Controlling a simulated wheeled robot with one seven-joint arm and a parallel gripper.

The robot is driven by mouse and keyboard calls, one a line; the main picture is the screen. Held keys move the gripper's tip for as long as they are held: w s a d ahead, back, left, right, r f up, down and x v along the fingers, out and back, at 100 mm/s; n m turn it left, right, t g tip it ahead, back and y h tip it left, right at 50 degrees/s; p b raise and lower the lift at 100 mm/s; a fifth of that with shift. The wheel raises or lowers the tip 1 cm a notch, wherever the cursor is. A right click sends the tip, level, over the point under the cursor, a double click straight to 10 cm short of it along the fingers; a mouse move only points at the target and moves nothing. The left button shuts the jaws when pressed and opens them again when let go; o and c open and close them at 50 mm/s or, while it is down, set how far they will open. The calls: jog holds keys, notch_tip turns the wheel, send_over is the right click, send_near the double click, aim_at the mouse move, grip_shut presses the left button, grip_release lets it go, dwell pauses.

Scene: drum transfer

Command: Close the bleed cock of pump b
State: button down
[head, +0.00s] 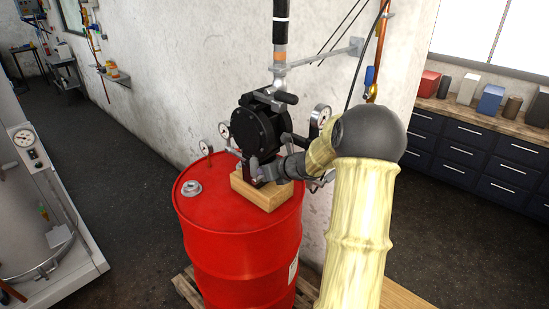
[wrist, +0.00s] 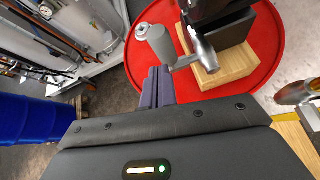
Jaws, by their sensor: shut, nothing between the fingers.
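A black round-faced pump (head: 260,128) stands on a wooden block (head: 258,190) on top of a red drum (head: 240,240). No label tells me whether it is pump b. In the wrist view, a grey metal fitting (wrist: 205,50) with a side arm and a grey cylindrical grip (wrist: 162,42) stands out beside the pump's foot; it may be the bleed cock. My gripper (wrist: 160,72) is shut and empty, its fingertips just below the grip in the picture. I cannot tell whether they touch it. In the head view my wrist hides this part of the pump.
Gauges (head: 224,132) flank the pump, and a vertical pipe (head: 280,45) rises above it. A metal bung (head: 191,188) sits on the drum top. A concrete wall (head: 175,70) stands behind. A steel vessel (head: 35,215) is at left; the floor between is clear.

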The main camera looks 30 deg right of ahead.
jog(key=s+d+r, duration=0.1)
jog(key=s+r, duration=0.3)
jog(key=r, duration=0.5)
jog(key=shift+s+d+r, duration=0.1)
jog(key=shift+s, duration=0.1)
jog(key=s+a+f+n+g+b, duration=0.1)
jog(key=s+a+f+n+g, duration=0.3)
jog(key=a+n, duration=0.3)
jog(key=s+a+f+n+g+b, duration=0.1)
jog(key=s+a+f+n, duration=0.3)
jog(key=a+f+n, duration=0.3)
jog(key=s+a+f+n+g+h+b, duration=0.1)
jog(key=s+a+f+n, duration=0.2)
jog(key=s+n, duration=0.5)
jog(key=s+a+f+n+g+h+b, duration=0.2)
jog(key=s+a+f+n, duration=0.2)
jog(key=s+n, duration=0.4)
jog(key=f+n, duration=0.1)
jog(key=n, duration=0.3)
jog(key=shift+n+g, duration=0.3)
jog(key=shift+n, duration=0.1)
